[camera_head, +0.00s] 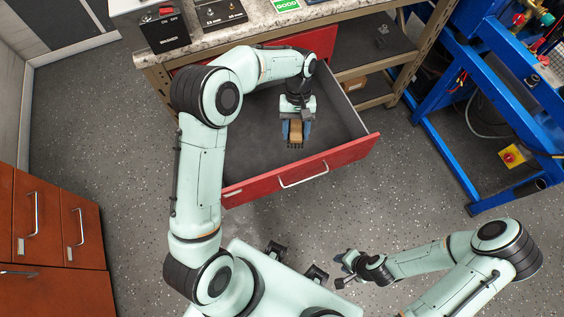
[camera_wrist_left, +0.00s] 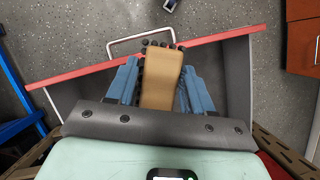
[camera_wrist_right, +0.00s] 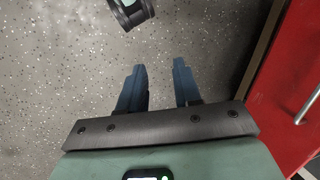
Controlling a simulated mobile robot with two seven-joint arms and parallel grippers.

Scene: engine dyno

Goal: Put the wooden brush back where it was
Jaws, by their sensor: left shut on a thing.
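The wooden brush (camera_head: 296,133) is a tan block with dark bristles at its end. My left gripper (camera_head: 296,128) is shut on it, over the inside of the open red drawer (camera_head: 330,160). In the left wrist view the brush (camera_wrist_left: 160,80) sits between the blue fingers, with its bristle end toward the drawer's front edge. I cannot tell whether the brush touches the drawer floor (camera_head: 255,140). My right gripper (camera_head: 345,270) is away from the drawer, near my base. In the right wrist view its blue fingers (camera_wrist_right: 160,90) are apart with nothing between them.
The drawer hangs open below a stone-topped bench (camera_head: 235,30) with a black battery-like box (camera_head: 162,28) on it. A blue frame (camera_head: 470,90) stands at the right. Orange-brown cabinets (camera_head: 50,225) stand at the left. The drawer floor around the brush looks clear.

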